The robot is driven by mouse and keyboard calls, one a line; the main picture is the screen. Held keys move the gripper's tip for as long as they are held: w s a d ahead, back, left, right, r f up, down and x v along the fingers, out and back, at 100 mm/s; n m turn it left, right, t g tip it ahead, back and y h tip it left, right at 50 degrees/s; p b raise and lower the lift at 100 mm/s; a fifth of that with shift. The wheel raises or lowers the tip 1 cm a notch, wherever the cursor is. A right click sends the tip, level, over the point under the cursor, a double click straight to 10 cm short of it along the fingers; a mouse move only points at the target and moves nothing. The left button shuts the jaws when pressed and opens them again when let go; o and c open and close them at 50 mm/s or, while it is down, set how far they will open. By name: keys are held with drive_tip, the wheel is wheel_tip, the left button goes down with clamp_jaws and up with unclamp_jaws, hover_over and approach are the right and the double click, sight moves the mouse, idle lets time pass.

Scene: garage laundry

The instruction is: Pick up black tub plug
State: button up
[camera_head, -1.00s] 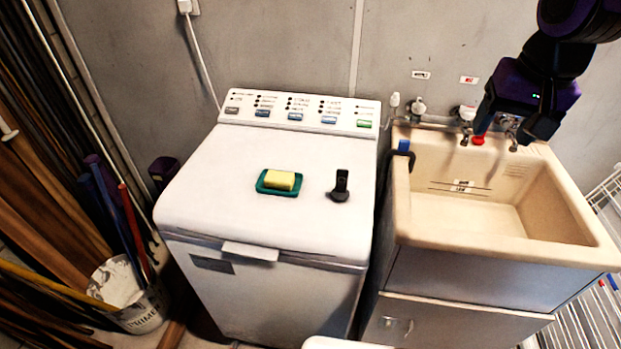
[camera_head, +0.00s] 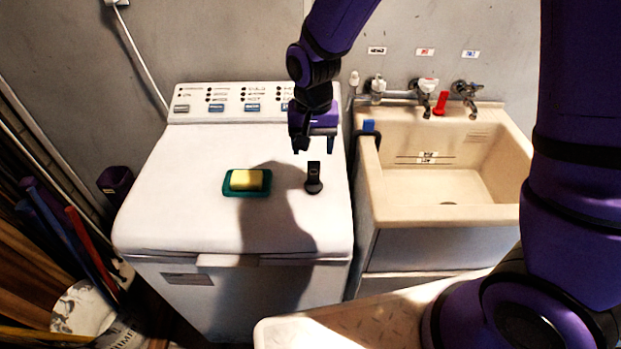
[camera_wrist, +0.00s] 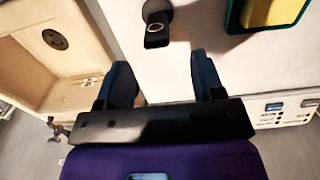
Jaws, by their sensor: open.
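The black tub plug (camera_head: 313,178) stands on the white lid of the washing machine (camera_head: 150,215), right of the green soap dish. It has a round base and an upright tab. My gripper (camera_head: 315,148) is above the lid, just behind the plug in the head view, with its fingers pointing down. In the wrist view the plug (camera_wrist: 157,25) lies beyond the open fingertips of my gripper (camera_wrist: 160,70), near the top and about midway between them. The fingers are apart and empty, and none touches the plug as far as I can see.
A green dish (camera_head: 232,190) with a yellow sponge (camera_head: 247,180) sits left of the plug. The beige laundry sink (camera_head: 400,205) with taps stands to the right, with a gap between it and the machine. The control panel (camera_head: 230,100) rises at the back.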

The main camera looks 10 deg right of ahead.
sight(314, 161)
drive_tip(key=shift+s+d+f, duration=0.1)
drive_tip(key=shift+s+f, duration=0.1)
drive_tip(key=shift+f, duration=1.5)
drive_tip(key=shift+s+f, duration=0.15)
drive_tip(key=shift+f, duration=1.55)
drive_tip(key=c, duration=1)
